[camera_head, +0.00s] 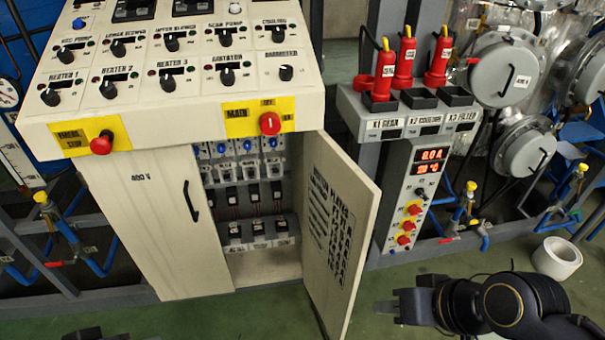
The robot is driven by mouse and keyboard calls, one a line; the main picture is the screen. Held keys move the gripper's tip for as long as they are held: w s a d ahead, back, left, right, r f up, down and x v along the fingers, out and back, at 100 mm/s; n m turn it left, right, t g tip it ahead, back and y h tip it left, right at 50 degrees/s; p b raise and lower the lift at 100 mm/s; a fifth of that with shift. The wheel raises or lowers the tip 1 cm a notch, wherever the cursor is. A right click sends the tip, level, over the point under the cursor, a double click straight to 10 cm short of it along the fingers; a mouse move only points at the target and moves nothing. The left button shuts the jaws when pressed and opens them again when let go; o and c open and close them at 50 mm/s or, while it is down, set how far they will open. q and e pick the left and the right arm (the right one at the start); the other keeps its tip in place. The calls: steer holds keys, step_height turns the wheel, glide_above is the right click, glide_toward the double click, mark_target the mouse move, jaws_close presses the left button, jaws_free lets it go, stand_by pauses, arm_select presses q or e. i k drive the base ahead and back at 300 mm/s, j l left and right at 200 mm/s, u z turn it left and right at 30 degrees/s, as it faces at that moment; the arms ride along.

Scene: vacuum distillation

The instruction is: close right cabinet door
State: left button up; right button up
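The right cabinet door (337,226) stands open, swung out toward me from the right side of the beige control cabinet (170,121). Its inner face shows printed text. Behind it the cabinet interior (250,190) is exposed, with rows of breakers and switches. The left cabinet door (150,215) is shut and has a black handle. My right gripper (385,307) is at the lower right, to the right of the open door and apart from it, pointing left. Its fingers are small and dark, and I cannot tell whether they are open. My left gripper does not show clearly.
A grey panel (408,212) with red buttons and a display stands right of the door. Red-handled tools (405,62) sit above it. Valves and blue pipes (467,215) are farther right. A white roll (556,258) lies on the green floor. Floor between door and gripper is clear.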

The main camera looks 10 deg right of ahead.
mark_target(342, 202)
steer(key=i+l+u, duration=0.15)
steer(key=l+u, duration=0.2)
steer(key=l, duration=0.45)
steer(key=l+u, duration=0.3)
steer(key=l, duration=0.55)
steer(key=l+u, duration=0.35)
steer(key=l, duration=0.45)
steer(key=k+l+u, duration=0.2)
steer(key=k+j, duration=0.1)
